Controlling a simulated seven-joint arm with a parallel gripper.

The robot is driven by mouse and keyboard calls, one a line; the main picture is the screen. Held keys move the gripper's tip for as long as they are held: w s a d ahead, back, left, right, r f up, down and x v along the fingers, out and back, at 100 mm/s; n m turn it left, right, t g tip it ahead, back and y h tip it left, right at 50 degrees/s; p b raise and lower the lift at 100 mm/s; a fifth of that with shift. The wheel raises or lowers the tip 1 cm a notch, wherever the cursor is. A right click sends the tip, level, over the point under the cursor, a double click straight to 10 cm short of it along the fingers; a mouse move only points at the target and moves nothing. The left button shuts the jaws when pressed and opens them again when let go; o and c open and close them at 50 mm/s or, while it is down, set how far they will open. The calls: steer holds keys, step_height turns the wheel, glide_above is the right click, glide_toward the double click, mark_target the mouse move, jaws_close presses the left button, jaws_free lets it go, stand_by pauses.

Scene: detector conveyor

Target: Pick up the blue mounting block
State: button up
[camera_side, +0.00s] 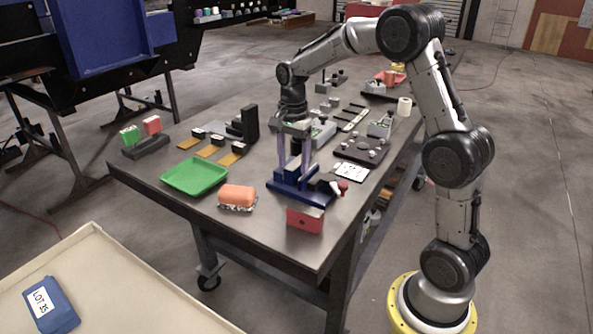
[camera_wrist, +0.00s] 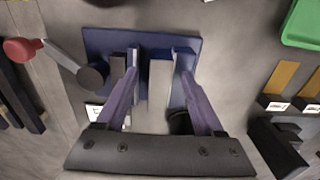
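A blue fixture (camera_side: 300,193) with a flat base and upright blocks sits on the table, with a red-knobbed lever (camera_side: 338,187) at its right. A blue block (camera_side: 292,169) stands on it between my fingers. In the wrist view the blue base (camera_wrist: 105,42) and a greyish upright block (camera_wrist: 160,82) show between the fingers. I cannot tell for sure which part is the mounting block. My gripper (camera_side: 294,174) points down over the fixture; it also shows in the wrist view (camera_wrist: 160,70). Its purple fingers are apart, with gaps beside the middle block.
A red block (camera_side: 305,219), an orange piece (camera_side: 237,196) and a green tray (camera_side: 195,176) lie close to the fixture. Several dark parts stand behind. A cream bin (camera_side: 140,287) at the front left holds a blue box (camera_side: 52,308) labelled LOT 35.

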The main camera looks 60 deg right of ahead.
mark_target(291, 166)
jaws_close()
steer(key=shift+r, duration=0.1)
stand_by(0.3)
step_height(291, 166, up, 10)
steer(key=f, duration=0.1)
steer(key=w+a+r+n, duration=0.1)
steer(key=a+n, duration=0.5)
steer(key=n, duration=0.2)
steer(key=w+a+r+n, duration=0.1)
steer(key=a+r+n, duration=0.1)
steer(key=a+n, duration=0.5)
steer(key=n, duration=0.2)
steer(key=shift+w+a+n, duration=0.2)
steer(key=shift+w+n, duration=0.1)
steer(key=shift+w, duration=0.1)
